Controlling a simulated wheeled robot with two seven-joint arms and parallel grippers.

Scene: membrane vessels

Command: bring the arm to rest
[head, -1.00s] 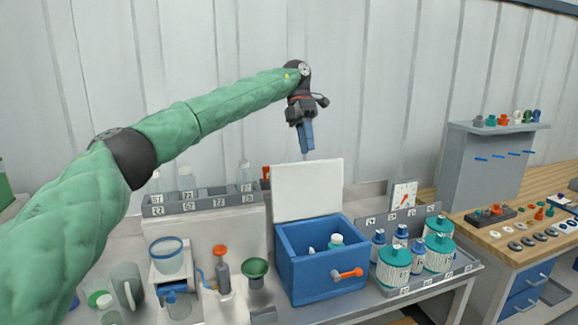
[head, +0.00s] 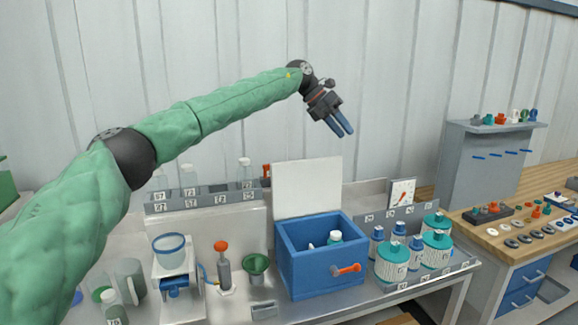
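My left arm, in a green sleeve, reaches in from the left of the head view. My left gripper (head: 342,130) hangs in the air above and behind the blue box, in front of the wall. Its two blue fingers point down to the right with a gap between them, and nothing is between them. My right gripper is not in view.
Below stands the blue box (head: 305,270) with its white lid (head: 307,188) raised and bottles inside. Teal-capped jars (head: 392,262) stand in a rack to its right. A green funnel (head: 256,264) and a numbered bottle rack (head: 206,200) are left. The air around the gripper is clear.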

